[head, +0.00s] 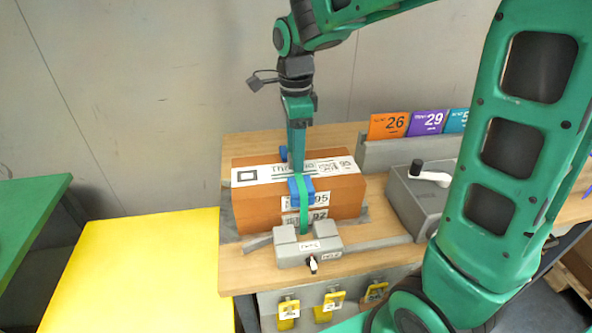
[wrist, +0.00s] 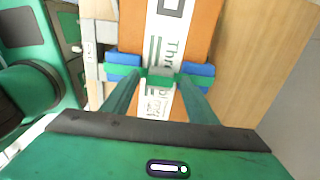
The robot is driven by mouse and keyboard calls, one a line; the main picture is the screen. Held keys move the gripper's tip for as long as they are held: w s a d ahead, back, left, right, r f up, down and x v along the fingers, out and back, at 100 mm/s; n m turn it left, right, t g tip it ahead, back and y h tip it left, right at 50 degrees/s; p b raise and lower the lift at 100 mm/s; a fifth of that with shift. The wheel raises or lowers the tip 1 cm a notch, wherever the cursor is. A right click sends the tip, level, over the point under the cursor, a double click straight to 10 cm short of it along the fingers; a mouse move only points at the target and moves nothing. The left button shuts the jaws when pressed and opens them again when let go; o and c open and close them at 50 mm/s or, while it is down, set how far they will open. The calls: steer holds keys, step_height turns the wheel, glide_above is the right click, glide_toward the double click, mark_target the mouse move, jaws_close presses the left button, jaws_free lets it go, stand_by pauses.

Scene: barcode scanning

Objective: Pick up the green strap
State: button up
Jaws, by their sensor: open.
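The green strap (head: 304,212) runs down the front of an orange-brown box (head: 255,203) to a grey clamp block (head: 290,253). In the wrist view the strap (wrist: 160,75) crosses the box's white label band, with blue pieces (wrist: 201,77) at both sides. My gripper (head: 298,172) points down over the box. In the wrist view my gripper (wrist: 160,81) is open, with its two fingers on either side of the strap's middle, near the blue pieces. I cannot tell whether the fingertips touch the strap. The strap's far end is hidden.
The wooden table (head: 240,272) carries a grey device (head: 408,200) with a black handle right of the box. Numbered cards (head: 388,125) stand in a grey holder behind it. A yellow surface (head: 150,270) at the left is clear. Yellow tags (head: 334,300) hang below the front edge.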

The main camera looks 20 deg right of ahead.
steer(key=shift+f, duration=0.6)
steer(key=c, duration=1.3)
jaws_close()
steer(key=shift+r, duration=0.15)
